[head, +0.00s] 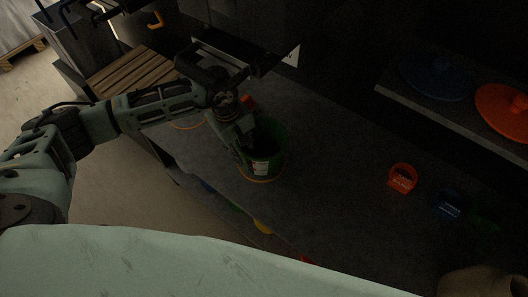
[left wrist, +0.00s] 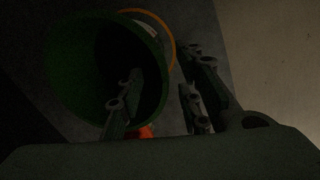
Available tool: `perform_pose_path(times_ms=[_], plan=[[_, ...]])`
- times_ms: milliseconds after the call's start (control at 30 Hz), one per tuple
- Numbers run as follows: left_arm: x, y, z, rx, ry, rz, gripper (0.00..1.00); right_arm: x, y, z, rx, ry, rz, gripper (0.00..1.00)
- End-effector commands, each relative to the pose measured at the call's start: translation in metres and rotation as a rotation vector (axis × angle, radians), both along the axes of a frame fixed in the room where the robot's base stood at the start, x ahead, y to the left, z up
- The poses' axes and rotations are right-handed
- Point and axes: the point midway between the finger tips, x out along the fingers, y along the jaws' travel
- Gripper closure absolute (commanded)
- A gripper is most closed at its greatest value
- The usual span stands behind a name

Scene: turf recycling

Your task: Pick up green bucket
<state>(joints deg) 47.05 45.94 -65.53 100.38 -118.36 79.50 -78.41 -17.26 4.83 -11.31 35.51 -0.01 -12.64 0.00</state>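The green bucket (head: 274,163) stands on the dark grey shelf in the head view, with a pale label on its side and a thin orange handle hanging low. My left gripper (head: 244,143) is at the bucket's left rim. In the left wrist view the bucket (left wrist: 75,65) shows its open mouth, dark inside. One finger of my left gripper (left wrist: 162,100) reaches over the mouth and the other is outside the rim. The fingers are apart, with the bucket's wall seeming to lie between them; contact cannot be told. My right gripper is not in view.
A small red-orange basket (head: 402,179) and a dark blue one (head: 449,206) stand to the right on the grey surface (head: 330,190). A wooden slatted crate (head: 130,72) is at the left. Blue (head: 437,78) and orange (head: 505,108) lids lie on a shelf at the upper right.

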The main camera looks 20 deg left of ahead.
Motion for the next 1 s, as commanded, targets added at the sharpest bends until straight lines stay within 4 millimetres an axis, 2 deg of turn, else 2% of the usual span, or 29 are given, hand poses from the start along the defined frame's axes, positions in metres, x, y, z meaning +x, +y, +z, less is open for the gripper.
perform_pose_path(times_ms=[133, 367, 633, 933, 1000], plan=[[0.004, 0.005, -0.008, 0.045, -0.019, -0.033, 0.67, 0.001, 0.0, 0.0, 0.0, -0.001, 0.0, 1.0], [0.006, 0.0, -0.033, 0.043, -0.017, -0.031, 0.67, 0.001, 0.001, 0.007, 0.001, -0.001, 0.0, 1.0], [0.01, -0.006, -0.07, 0.042, -0.017, -0.03, 0.67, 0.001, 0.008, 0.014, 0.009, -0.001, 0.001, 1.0], [0.011, -0.006, -0.076, 0.042, -0.019, -0.031, 0.67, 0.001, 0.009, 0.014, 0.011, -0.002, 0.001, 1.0], [0.011, -0.006, -0.075, 0.042, -0.019, -0.031, 0.73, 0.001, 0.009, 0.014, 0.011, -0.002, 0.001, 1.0]])
